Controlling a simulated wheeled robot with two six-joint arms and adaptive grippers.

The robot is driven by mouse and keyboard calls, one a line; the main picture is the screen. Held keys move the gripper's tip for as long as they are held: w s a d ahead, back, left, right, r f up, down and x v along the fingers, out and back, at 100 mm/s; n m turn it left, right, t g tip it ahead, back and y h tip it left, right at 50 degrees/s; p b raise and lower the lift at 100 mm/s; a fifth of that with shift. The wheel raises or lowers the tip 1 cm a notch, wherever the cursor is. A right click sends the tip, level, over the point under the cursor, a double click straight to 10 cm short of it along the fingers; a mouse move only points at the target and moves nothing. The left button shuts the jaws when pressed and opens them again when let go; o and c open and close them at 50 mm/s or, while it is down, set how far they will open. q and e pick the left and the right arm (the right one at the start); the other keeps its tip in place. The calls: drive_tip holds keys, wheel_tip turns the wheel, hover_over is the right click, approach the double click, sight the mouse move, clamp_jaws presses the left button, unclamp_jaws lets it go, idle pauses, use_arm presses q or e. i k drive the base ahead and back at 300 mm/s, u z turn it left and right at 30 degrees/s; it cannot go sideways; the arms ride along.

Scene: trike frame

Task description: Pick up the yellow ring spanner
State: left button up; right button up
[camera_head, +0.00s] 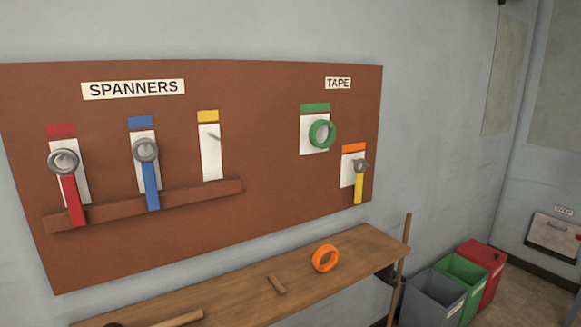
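The yellow ring spanner (358,184) hangs on the brown board at the right, in front of the white card with an orange label under the TAPE sign. Its grey ring end is at the top and its yellow handle points down. The card with the yellow label (209,149), under the SPANNERS sign, shows a bare peg. A red spanner (72,193) and a blue spanner (149,178) hang at the left, each on a card with a label of its own colour. Neither of my grippers is in view.
A green tape roll (321,134) hangs above and left of the yellow spanner. A wooden shelf (350,250) below holds an orange tape roll (325,258) and a small wooden piece (276,285). Grey, green and red bins (433,297) stand at right. A ledge (110,216) crosses the board.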

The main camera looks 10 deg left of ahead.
sight(358, 180)
drive_tip(key=z, duration=0.75)
drive_tip(key=i, duration=1.15)
drive_tip(key=u, duration=0.35)
drive_tip(key=i, duration=0.85)
drive_tip(key=u, duration=0.9)
